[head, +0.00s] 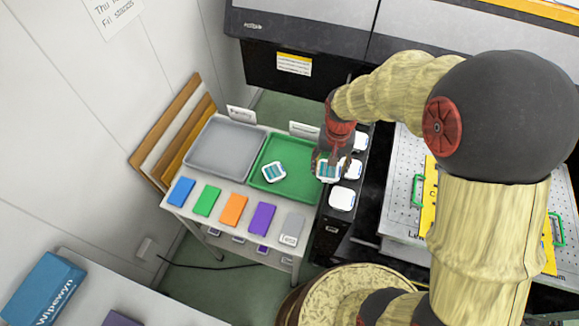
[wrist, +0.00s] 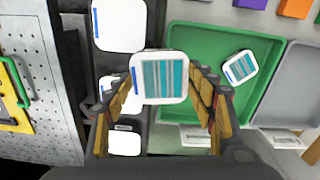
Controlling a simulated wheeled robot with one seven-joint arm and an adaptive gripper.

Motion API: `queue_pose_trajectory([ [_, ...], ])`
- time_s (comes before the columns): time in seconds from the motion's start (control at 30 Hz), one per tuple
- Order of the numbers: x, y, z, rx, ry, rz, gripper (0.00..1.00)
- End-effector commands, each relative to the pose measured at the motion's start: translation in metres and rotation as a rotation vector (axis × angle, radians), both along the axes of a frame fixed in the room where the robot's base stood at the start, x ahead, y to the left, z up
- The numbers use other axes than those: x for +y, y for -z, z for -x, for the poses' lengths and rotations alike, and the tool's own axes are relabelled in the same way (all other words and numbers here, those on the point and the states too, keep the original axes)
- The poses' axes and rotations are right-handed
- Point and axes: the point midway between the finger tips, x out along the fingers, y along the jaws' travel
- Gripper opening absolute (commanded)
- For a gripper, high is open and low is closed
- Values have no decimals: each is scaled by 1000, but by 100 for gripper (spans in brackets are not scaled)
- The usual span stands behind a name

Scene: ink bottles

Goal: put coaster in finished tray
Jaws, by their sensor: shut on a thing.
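My gripper (head: 327,160) is shut on a white coaster (head: 327,175) with teal stripes and a blue edge mark. In the wrist view the held coaster (wrist: 159,77) sits between the two fingers (wrist: 165,95), printed face toward the camera. It is above the gap between the black ledge and the right edge of the green tray (head: 284,196). A similar printed coaster (head: 267,171) lies flat in the green tray; it also shows in the wrist view (wrist: 240,66). The tray signs are too small to read, so I cannot tell which tray is marked finished.
A grey tray (head: 226,147) stands empty left of the green one. Several blank white coasters (head: 341,198) lie on the black ledge at right. Coloured blocks, including an orange one (head: 234,209), line the table's front. Much of the green tray is bare.

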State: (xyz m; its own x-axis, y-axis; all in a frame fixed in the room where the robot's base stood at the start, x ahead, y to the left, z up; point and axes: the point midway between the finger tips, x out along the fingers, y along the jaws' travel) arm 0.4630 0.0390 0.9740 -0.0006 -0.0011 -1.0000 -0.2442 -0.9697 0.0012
Motion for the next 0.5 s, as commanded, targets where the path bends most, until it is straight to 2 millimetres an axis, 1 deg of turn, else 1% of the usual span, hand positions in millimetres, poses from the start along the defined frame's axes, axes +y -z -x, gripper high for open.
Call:
queue_pose_trajectory([
  [0.03, 3, -2, 19, 0, 25, 0, 26],
  [0.1, 6, -1, 40, 0, 62, 0, 26],
  [0.2, 9, 0, 62, 0, 103, 0, 26],
  [0.23, 9, 1, 67, -1, 113, 0, 26],
  [0.3, 10, 2, 76, -1, 129, -1, 26],
  [0.37, 11, 3, 79, -1, 137, 0, 26],
  [0.43, 14, 7, 76, 0, 141, 0, 26],
  [0.5, 19, 13, 67, 1, 143, 0, 26],
])
